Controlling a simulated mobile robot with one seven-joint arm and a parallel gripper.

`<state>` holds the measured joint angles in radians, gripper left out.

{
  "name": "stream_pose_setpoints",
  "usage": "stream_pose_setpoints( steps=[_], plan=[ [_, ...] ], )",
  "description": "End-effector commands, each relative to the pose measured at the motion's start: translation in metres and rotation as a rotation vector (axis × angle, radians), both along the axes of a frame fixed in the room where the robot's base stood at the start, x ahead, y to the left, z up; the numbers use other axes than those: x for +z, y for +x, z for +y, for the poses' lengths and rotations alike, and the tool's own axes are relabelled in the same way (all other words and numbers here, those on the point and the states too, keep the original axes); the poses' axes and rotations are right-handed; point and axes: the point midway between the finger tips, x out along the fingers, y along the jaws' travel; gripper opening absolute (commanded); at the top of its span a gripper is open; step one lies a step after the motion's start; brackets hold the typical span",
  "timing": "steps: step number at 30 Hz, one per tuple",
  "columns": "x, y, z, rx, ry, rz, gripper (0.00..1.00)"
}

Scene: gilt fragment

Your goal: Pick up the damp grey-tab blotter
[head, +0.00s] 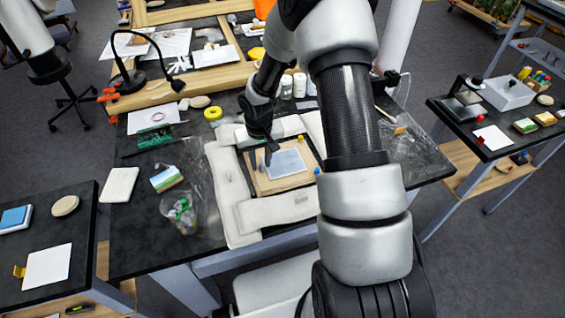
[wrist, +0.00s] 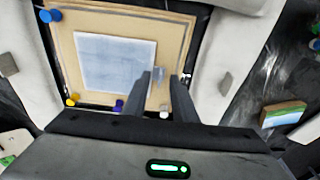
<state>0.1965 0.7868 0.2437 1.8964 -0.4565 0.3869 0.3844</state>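The damp grey-tab blotter (head: 285,163) is a pale blue-grey square sheet lying on a wooden board on the middle table. In the wrist view the blotter (wrist: 112,62) lies flat, with a small grey tab (wrist: 158,74) at its right edge. My gripper (head: 270,155) points down over the blotter's upper left part in the head view. In the wrist view my gripper (wrist: 163,78) has its two fingers apart, with the tab showing between their tips. Whether the fingers are level with the tab or above it, I cannot tell.
Pale padded sandbags (head: 232,200) surround the board (head: 262,185). Coloured pegs, such as a blue one (wrist: 50,15), stand at its edges. A yellow-tab white sheet (head: 48,266) lies on the left table, and a red-tab one (head: 493,138) on the right table. A clear jar (head: 183,215) stands front left.

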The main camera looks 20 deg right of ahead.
Motion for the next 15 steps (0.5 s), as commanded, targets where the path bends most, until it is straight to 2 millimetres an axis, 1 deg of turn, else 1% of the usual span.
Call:
stream_pose_setpoints(
  steps=[4, 8, 9, 15],
  plan=[
    [0.0003, 0.0002, -0.0001, 0.0, 0.0, -0.001, 0.25],
    [0.0005, 0.0001, 0.0, 0.001, 0.0, -0.001, 0.03],
    [0.0005, 0.0001, 0.0, 0.001, 0.0, -0.001, 0.0],
    [0.0006, 0.0001, 0.0, 0.001, 0.0, -0.001, 0.0]
  ],
)
